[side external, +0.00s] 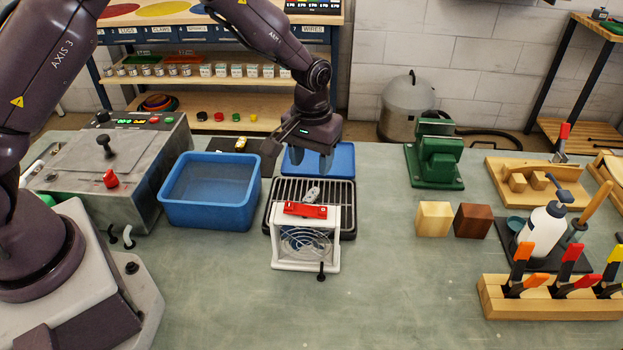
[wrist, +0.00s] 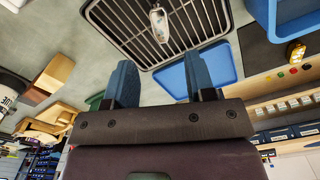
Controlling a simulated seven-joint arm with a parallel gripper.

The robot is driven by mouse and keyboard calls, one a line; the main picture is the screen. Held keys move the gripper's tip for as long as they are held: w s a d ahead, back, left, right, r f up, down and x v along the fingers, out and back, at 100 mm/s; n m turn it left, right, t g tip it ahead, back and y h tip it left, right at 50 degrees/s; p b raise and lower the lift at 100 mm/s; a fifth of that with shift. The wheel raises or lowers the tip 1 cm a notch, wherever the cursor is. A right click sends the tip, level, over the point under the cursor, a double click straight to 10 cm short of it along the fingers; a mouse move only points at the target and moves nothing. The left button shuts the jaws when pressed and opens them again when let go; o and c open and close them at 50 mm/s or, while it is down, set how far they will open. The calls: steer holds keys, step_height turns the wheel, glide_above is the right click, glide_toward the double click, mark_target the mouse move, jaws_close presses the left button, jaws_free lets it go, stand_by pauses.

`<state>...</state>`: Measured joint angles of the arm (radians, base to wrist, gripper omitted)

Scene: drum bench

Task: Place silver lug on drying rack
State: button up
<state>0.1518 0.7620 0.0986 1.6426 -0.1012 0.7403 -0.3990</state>
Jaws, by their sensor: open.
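The silver lug (side external: 313,194) lies on the black slatted drying rack (side external: 349,208), near its middle. In the wrist view the lug (wrist: 158,23) rests on the slats of the rack (wrist: 107,22), near the top edge of the picture. My gripper (side external: 311,163) is above and behind the rack in the side view, with its blue fingers pointing down. In the wrist view the gripper (wrist: 160,78) has its fingers wide apart with nothing between them. The lug is apart from the fingers. The fan's red top part stands close in front of the lug in the side view.
A white fan (side external: 277,256) stands in front of the rack. A blue bin (side external: 210,215) is left of it, a blue tray (side external: 343,158) behind it. A brass-coloured lug (side external: 240,145) lies on a dark pad. Two wooden blocks (side external: 433,218) stand right. The front bench is clear.

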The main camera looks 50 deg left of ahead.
steer(key=s+a+r+m+t, duration=0.1)
steer(key=s+r, duration=0.4)
steer(key=r, duration=0.4)
steer(key=s+a+r+m+t, duration=0.15)
steer(key=s+r, duration=0.25)
steer(key=r, duration=0.6)
steer(key=s+r+m+t, duration=0.1)
steer(key=s+r, duration=0.1)
steer(key=s, duration=0.6)
steer(key=s+a+r+m+t, duration=0.1)
steer(key=s+r+t, duration=0.1)
steer(key=s, duration=0.6)
steer(key=shift+r, duration=0.3)
